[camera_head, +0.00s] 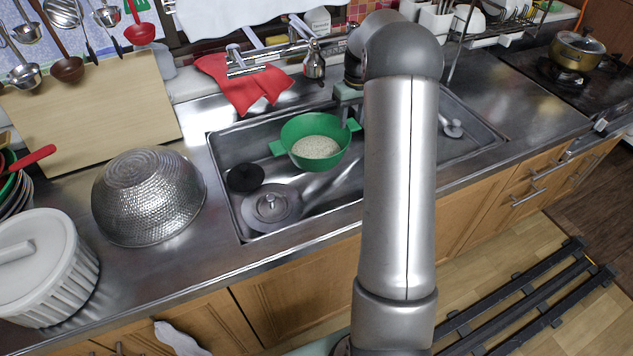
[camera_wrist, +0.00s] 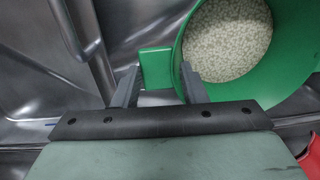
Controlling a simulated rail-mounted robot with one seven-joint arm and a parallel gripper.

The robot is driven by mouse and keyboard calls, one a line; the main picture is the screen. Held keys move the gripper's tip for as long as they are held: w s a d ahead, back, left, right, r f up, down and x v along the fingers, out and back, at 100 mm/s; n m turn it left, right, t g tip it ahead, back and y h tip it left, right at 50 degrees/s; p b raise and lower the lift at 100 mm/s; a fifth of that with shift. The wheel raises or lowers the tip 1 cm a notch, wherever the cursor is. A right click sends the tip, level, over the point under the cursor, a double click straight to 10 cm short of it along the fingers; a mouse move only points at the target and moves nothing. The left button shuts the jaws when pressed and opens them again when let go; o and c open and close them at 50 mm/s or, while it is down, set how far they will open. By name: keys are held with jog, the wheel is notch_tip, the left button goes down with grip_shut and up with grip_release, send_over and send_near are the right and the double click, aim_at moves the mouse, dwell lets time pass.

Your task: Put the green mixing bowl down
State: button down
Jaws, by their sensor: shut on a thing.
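The green mixing bowl (camera_head: 336,128) is at the sink's back middle in the head view, with pale grains inside. It is roughly upright, with a tab handle on each side. I cannot tell whether its base touches the sink floor. In the wrist view the bowl (camera_wrist: 291,82) fills the upper right. My gripper (camera_wrist: 160,76) is shut on the bowl at one handle tab (camera_wrist: 155,68), which shows between the fingers. In the head view my arm hides most of the gripper. The steel sink (camera_head: 228,190) lies below and around the bowl.
A black round piece (camera_head: 245,177) and a drain strainer (camera_head: 271,206) lie at the sink's left. An upturned steel colander (camera_head: 150,196) and a white ribbed canister (camera_head: 45,265) stand on the left counter. A red cloth (camera_head: 245,88) hangs at the sink's back edge. The right counter (camera_head: 510,105) is clear.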

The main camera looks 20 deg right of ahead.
notch_tip(320, 180, down, 10)
jog(key=p, duration=0.1)
dwell(0.4)
jog(key=shift+w+a+f, duration=0.1)
jog(key=shift+f, duration=0.1)
jog(key=c, duration=0.9)
grip_release()
jog(key=shift+r, duration=0.1)
jog(key=r, duration=1.2)
jog(key=shift+d+b, duration=0.3)
jog(key=shift+b, duration=0.05)
